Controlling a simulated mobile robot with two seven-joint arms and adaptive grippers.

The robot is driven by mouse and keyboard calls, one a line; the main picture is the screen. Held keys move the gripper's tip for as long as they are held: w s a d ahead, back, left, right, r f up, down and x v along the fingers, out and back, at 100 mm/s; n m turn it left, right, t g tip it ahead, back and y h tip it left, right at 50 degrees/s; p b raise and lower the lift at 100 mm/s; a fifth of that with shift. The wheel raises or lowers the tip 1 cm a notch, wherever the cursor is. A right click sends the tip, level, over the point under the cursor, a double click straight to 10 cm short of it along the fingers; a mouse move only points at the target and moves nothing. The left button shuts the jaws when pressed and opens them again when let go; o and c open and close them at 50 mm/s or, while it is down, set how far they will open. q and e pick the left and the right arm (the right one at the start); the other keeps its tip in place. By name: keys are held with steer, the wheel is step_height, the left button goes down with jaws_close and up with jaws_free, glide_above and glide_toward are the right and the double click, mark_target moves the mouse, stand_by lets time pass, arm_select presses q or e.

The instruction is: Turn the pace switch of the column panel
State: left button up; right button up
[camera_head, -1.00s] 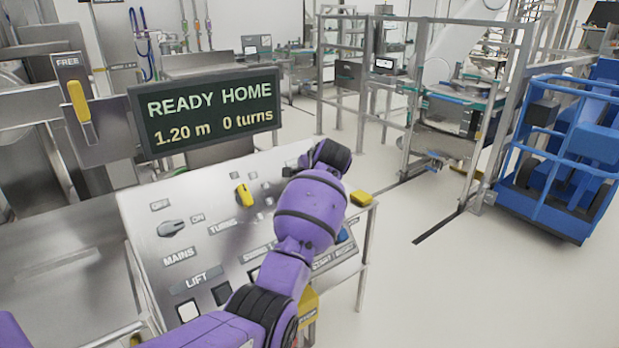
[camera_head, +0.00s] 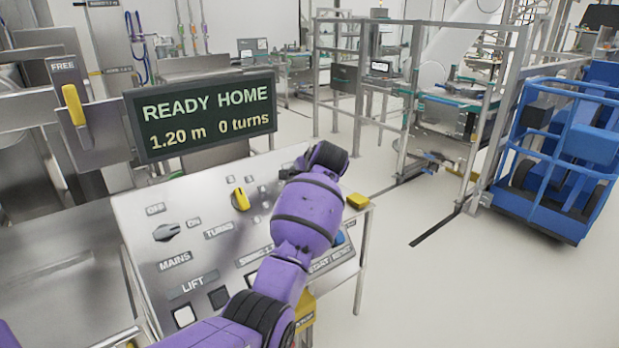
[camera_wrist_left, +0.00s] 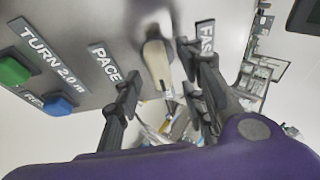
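My left gripper (camera_wrist_left: 158,75) is open, with one dark finger on each side of the knob. I cannot tell whether either finger touches it. In the head view my purple left arm (camera_head: 305,215) reaches over the sloping column panel (camera_head: 140,215) and hides the pace switch and the fingers. My right gripper is not in view.
The panel also carries a grey mains switch (camera_head: 166,232), a yellow turns switch (camera_head: 240,200) and lift buttons (camera_head: 184,315). A green button (camera_wrist_left: 14,71) and a blue button (camera_wrist_left: 28,104) lie near the gripper. A display (camera_head: 205,115) reads READY HOME, 1.20 m, 0 turns.

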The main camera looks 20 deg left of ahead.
arm_select(q)
steer(key=v, duration=1.1)
steer(key=shift+r, duration=0.15)
steer(key=shift+s+d, duration=0.1)
